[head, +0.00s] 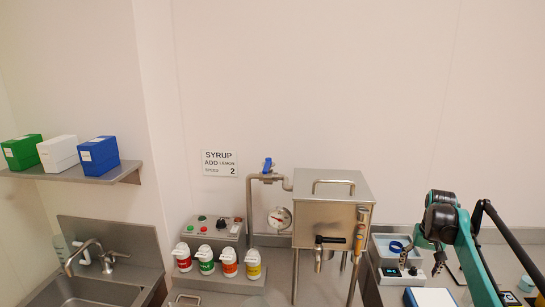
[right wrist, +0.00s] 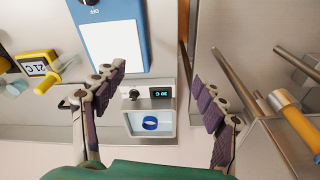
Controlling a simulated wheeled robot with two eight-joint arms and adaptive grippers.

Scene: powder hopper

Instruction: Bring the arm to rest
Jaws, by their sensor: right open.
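My right gripper (head: 421,258) hangs at the right of the head view, below its dark wrist joint and green arm link. It is over the steel counter (head: 386,290), near a small grey bath unit (head: 387,262) that has a blue ring in its basin. In the right wrist view the gripper (right wrist: 160,78) has its two purple-padded fingers wide apart with nothing between them. Beyond the fingers the bath unit (right wrist: 166,94) shows its lit display and the blue ring (right wrist: 150,123). My left gripper is not in view.
A steel hopper tank (head: 325,222) with a tap and pipes stands left of my right arm. A blue device with a white plate (head: 430,297) lies below the gripper. Several capped bottles (head: 206,261) and a sink (head: 95,290) are farther left. A yellow thermometer (right wrist: 40,66) shows in the wrist view.

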